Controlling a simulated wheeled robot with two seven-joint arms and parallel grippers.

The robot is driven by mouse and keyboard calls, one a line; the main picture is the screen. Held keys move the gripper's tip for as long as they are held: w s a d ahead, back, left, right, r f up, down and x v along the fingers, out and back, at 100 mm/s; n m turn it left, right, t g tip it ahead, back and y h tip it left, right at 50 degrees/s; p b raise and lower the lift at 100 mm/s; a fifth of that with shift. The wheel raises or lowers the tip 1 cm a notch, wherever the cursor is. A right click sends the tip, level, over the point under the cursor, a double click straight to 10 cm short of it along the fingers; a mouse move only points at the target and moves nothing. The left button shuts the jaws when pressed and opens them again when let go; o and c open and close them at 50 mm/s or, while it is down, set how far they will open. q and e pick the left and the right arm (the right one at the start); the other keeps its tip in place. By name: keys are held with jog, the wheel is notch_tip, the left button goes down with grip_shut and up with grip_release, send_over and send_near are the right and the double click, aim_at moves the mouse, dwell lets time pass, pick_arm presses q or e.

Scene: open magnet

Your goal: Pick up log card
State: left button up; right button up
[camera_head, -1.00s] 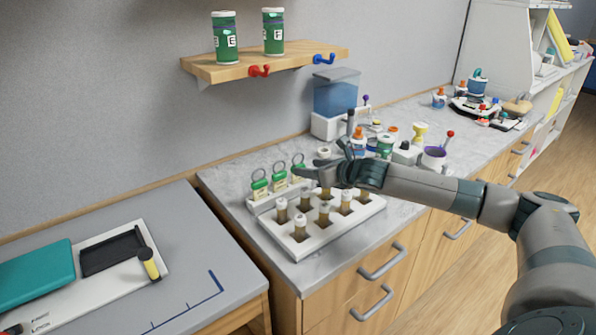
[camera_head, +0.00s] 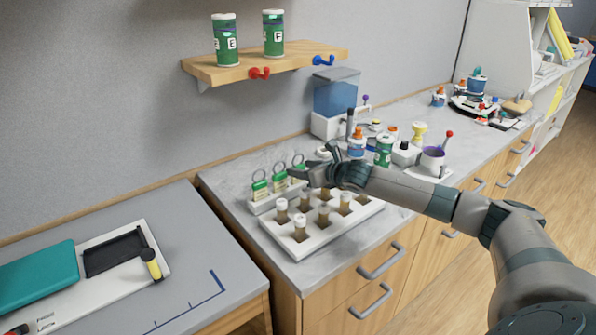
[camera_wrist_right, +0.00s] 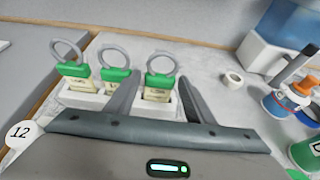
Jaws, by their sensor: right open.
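Three pale cards with green tops and grey rings stand upright in a white holder (camera_head: 266,204) on the counter. The left card (camera_head: 260,188), the middle card (camera_head: 280,180) and the right card (camera_head: 298,164) show in the head view. I cannot read which is the log card. My right gripper (camera_head: 312,160) is open and empty beside the right card. In the right wrist view, the right card (camera_wrist_right: 159,84) shows between its two fingers (camera_wrist_right: 158,92); the left card (camera_wrist_right: 74,74) and the middle card (camera_wrist_right: 112,77) lie left of them. My left gripper is out of view.
A white rack (camera_head: 294,249) of several capped vials stands just in front of the holder. Bottles and a purple-rimmed cup (camera_head: 433,158) stand to the right. A wooden shelf (camera_head: 290,62) with hooks and two green canisters hangs above. A lower table (camera_head: 190,230) is at left.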

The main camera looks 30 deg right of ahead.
jog(key=shift+w+f, duration=0.1)
jog(key=shift+w, duration=0.25)
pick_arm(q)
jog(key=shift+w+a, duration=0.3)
pick_arm(e)
jog(key=c, duration=0.8)
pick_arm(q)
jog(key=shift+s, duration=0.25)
